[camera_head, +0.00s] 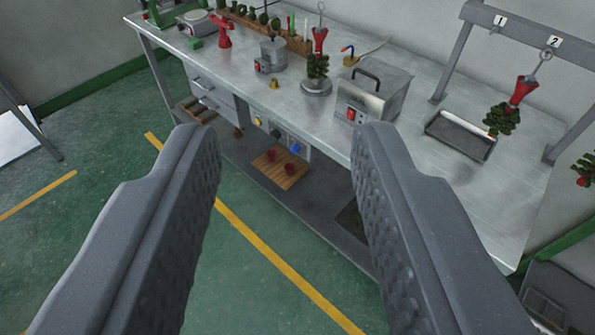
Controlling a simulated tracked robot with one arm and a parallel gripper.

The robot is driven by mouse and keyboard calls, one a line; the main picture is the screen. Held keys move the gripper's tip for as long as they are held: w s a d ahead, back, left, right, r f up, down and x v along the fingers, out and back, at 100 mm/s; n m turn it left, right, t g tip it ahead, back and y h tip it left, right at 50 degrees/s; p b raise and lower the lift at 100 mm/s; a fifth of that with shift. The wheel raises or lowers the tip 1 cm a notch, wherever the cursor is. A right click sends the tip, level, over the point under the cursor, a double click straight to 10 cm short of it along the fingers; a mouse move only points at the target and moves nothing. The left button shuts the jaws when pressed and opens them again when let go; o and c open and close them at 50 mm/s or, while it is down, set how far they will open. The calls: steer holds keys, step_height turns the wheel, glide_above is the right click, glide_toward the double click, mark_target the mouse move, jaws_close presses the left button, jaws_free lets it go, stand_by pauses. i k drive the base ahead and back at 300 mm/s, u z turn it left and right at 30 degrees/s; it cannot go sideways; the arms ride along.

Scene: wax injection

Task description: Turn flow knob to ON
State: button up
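A grey control panel (284,139) sits under the front edge of the metal workbench, near the middle of the view. It carries a small yellow part (258,121), a dark round knob (276,133) and a blue knob (295,148). Which of these is the flow knob, and how it is set, is too small to tell. My gripper (285,142) is open and empty, its two grey textured fingers wide apart. The panel shows between the fingertips, well beyond them, with no contact.
The metal workbench (450,190) holds a silver box with a red switch (379,96), a pot (272,53), a red-topped wax tree (318,58) and a dark tray (461,135). A wooden board (279,173) with red cups lies on the lower shelf. Green floor (245,275) is clear in front.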

mark_target(295, 148)
steer(key=z, duration=0.05)
steer(key=i, duration=0.9)
steer(key=z, duration=1.1)
steer(key=k, duration=0.9)
steer(key=u, duration=0.95)
steer(key=i, duration=1)
steer(key=z, duration=0.05)
